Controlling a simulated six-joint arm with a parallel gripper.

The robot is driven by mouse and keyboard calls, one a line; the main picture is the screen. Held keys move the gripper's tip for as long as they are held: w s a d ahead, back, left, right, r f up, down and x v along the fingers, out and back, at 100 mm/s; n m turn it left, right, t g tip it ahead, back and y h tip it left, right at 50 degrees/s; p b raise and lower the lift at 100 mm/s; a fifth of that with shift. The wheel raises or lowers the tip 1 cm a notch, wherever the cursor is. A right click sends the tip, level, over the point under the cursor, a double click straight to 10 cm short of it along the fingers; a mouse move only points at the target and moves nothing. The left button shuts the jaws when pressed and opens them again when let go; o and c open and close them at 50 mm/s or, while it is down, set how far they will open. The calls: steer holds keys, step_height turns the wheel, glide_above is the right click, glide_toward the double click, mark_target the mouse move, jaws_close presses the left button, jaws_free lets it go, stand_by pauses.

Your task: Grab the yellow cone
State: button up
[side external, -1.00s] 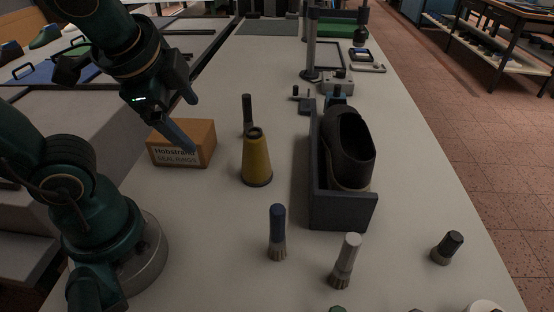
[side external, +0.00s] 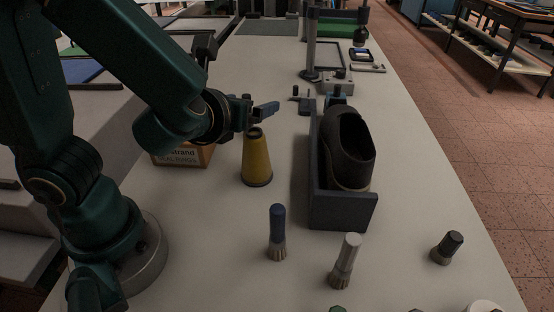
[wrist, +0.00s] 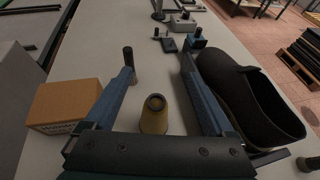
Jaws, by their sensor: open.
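The yellow cone (side external: 257,160) stands upright on the table, with a dark rim at its top and a dark base. My gripper (side external: 268,108) is at about the height of the cone's top in the side view. In the wrist view my gripper (wrist: 158,78) is open, its two blue fingers spread wide. The cone (wrist: 154,116) shows between the fingers, close to the palm, and touches neither finger there.
A cardboard box (side external: 183,154) stands left of the cone. A dark shoe (side external: 350,150) sits in a grey holder (side external: 342,212) to the right. Brushes with blue (side external: 277,232) and white (side external: 346,260) handles stand in front. A dark-handled brush (wrist: 128,58) stands near the left finger.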

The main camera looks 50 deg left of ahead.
mark_target(258, 132)
step_height(258, 132, down, 7)
steer(key=shift+r, duration=0.1)
steer(key=shift+x, duration=2.55)
jaws_close()
